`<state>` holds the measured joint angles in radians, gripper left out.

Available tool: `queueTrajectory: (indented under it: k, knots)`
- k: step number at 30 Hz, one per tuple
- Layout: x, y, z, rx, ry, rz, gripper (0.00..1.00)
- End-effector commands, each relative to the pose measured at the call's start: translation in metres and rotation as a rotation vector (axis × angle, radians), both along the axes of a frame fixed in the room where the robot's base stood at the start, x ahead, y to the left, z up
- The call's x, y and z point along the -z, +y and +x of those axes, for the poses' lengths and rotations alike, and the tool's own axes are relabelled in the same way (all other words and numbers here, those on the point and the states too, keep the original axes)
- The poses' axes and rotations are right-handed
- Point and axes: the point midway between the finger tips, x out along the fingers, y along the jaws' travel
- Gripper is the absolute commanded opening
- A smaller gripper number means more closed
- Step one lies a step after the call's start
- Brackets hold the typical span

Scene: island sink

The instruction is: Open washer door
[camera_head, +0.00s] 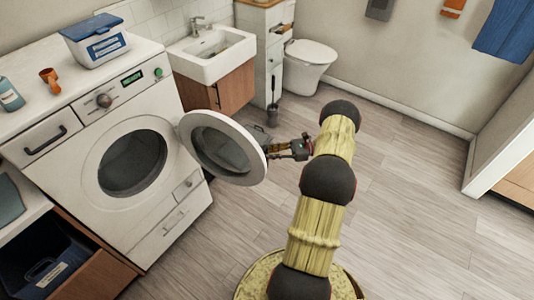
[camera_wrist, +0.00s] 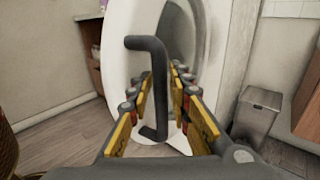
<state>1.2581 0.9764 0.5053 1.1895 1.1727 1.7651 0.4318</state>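The white washer (camera_head: 130,150) stands at the left in the head view. Its round door (camera_head: 222,148) is swung wide out to the right, and the dark drum opening (camera_head: 132,163) is uncovered. My gripper (camera_head: 274,152) is at the door's outer right edge. In the wrist view the dark bar handle (camera_wrist: 151,88) stands upright on the white door (camera_wrist: 118,50). My gripper (camera_wrist: 162,72) is open, with one finger on each side of the handle. The fingers appear apart, and I cannot tell whether either touches it.
A sink cabinet (camera_head: 222,92) and a toilet (camera_head: 311,65) stand behind the door. A grey bin (camera_wrist: 256,112) is at the right in the wrist view. A blue-lidded box (camera_head: 95,40) sits on the washer counter. The wood floor (camera_head: 420,190) at the right is clear.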

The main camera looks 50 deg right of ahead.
Motion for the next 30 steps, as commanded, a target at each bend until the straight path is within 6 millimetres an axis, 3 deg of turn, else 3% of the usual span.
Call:
queueTrajectory:
  k: [8,21,30]
  knots:
    - [0.000,-0.012,-0.012,0.002,0.000,-0.001,0.19]
    - [0.001,-0.069,-0.074,0.003,0.000,0.000,0.19]
    - [0.000,-0.083,-0.088,0.001,0.000,0.000,0.19]
